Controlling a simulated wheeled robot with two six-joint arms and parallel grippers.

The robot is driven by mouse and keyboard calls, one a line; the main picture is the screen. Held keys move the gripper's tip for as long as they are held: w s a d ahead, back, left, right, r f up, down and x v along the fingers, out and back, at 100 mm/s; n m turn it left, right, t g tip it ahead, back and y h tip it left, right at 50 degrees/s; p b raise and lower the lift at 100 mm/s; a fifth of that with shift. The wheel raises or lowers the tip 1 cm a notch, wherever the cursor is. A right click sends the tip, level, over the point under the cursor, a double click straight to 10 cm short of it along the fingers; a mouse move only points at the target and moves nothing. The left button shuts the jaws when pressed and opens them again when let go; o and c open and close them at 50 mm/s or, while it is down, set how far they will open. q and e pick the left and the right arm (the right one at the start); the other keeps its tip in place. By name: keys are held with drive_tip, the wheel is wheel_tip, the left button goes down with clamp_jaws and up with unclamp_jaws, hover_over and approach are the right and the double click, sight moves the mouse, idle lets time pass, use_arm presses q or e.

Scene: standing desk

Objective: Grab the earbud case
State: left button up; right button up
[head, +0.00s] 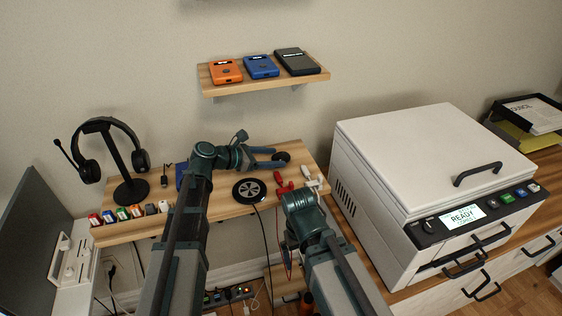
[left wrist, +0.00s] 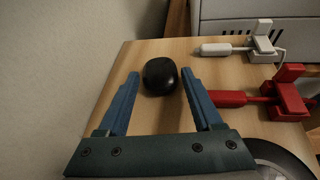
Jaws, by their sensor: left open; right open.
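The earbud case, a small black rounded case (left wrist: 159,77), lies on the wooden shelf in the left wrist view. It also shows small and dark in the head view (head: 282,157), at the shelf's back right. My left gripper (head: 272,157) is open, its blue fingers reaching low over the shelf to the case. In the left wrist view the case sits between the two fingertips, with a visible gap on each side. My right gripper (head: 290,245) points down in front of the shelf edge, its fingers mostly hidden by its arm.
Red (left wrist: 265,97) and white (left wrist: 235,48) plug-like items lie right of the case. A round black disc (head: 249,190) lies in front. A headphone stand (head: 122,160) is at left, a white machine (head: 420,160) at right. The wall is close behind the shelf.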

sight(276, 157)
use_arm(q)
drive_tip(key=shift+x, duration=0.85)
drive_tip(key=shift+a, duration=0.1)
drive_tip(key=shift+c, duration=0.2)
drive_tip(key=c, duration=1)
drive_tip(key=shift+r, duration=0.15)
wheel_tip(276, 157, up, 10)
drive_tip(key=p, duration=1)
